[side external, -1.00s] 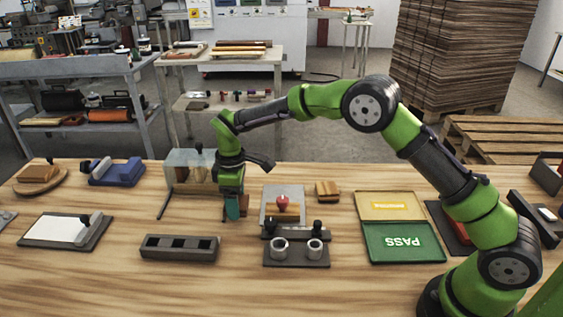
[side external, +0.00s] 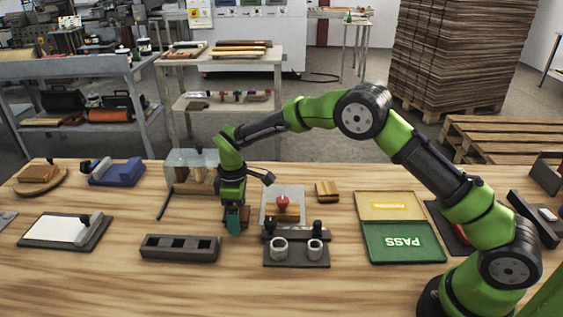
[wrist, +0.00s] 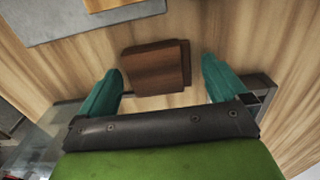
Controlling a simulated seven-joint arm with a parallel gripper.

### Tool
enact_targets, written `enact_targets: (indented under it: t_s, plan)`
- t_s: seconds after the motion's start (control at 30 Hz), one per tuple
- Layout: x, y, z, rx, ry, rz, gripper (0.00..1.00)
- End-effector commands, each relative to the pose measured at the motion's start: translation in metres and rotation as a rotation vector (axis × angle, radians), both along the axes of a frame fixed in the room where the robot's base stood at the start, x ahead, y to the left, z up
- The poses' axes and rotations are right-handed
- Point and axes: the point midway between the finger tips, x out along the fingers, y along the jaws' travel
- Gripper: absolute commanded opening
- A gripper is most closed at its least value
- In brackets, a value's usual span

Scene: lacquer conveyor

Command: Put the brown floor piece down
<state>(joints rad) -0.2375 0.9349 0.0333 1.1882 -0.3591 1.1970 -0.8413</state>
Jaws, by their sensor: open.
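The brown floor piece (wrist: 153,68) is a dark brown, roughly square block in the wrist view, with a second brown edge along its right side. It appears to lie on the light wooden table. My gripper (wrist: 162,88) is open, with one teal finger to each side of the piece and a visible gap at both sides. In the side external view my gripper (side external: 234,224) points down at the table, between the grey rack and the small press. The piece is mostly hidden behind the fingers there.
A dark three-slot block (side external: 180,257) lies in front on the left. A fixture with two white rings (side external: 297,262) and a press with a red knob (side external: 283,203) stand on the right. A clear-sided rack (side external: 190,165) stands behind.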

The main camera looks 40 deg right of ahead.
Motion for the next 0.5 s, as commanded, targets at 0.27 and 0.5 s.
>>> enact_targets:
  t_s: [0.27,0.5]
  plan:
    - [0.001,0.0,0.02,0.001,-0.004,0.001,1.0]
    - [0.001,0.0,0.073,0.001,-0.006,0.0,1.0]
